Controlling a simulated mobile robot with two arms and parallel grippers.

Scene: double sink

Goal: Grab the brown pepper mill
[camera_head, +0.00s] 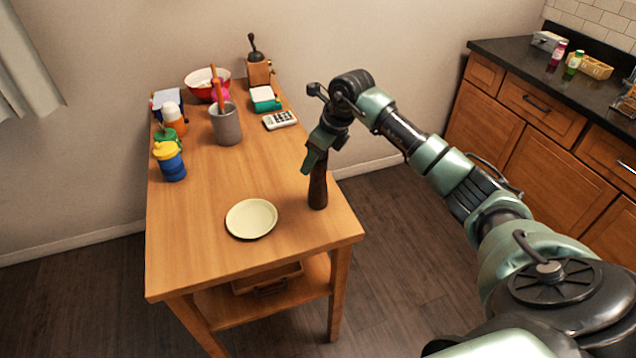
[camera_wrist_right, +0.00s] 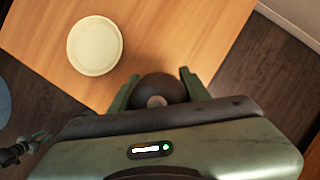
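The dark brown pepper mill (camera_head: 318,192) stands upright on the wooden table near its right edge, right of a cream plate. My right gripper (camera_head: 313,165) is over the mill and hides its upper part in the head view. In the right wrist view, the mill's round dark top (camera_wrist_right: 158,88) sits between the two green fingers of the right gripper (camera_wrist_right: 159,75). It nearly fills the gap, and I cannot tell whether the fingers press on it.
The cream plate (camera_head: 251,218) lies on the table (camera_head: 200,240). A grey utensil pot (camera_head: 226,126), a blue and yellow cup (camera_head: 170,163), a calculator (camera_head: 280,120), a red bowl (camera_head: 196,86) and a wooden grinder (camera_head: 257,72) stand farther back. The table's middle is clear.

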